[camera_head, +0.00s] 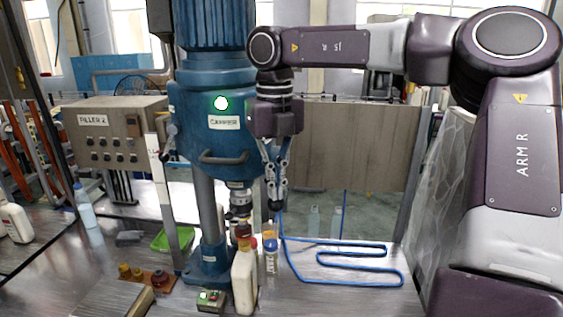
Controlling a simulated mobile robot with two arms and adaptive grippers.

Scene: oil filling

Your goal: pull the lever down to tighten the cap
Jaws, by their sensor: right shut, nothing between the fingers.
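The blue capper machine (215,90) stands left of centre, with a lit green light on its front. A curved grey handle (222,159) sits on its front, and a dark arm with a knob (168,133) shows at its left side. I cannot tell for sure which part is the lever. A reddish item (243,230) shows under the capping head (240,200), partly hidden by a bottle in front. My right gripper (277,205) points down, shut and empty, just right of the capping head. My left gripper is not in view.
A small button box (210,300) is at the front. Blue tubing (345,282) outlines table space at right. The filler panel (108,140) is at left.

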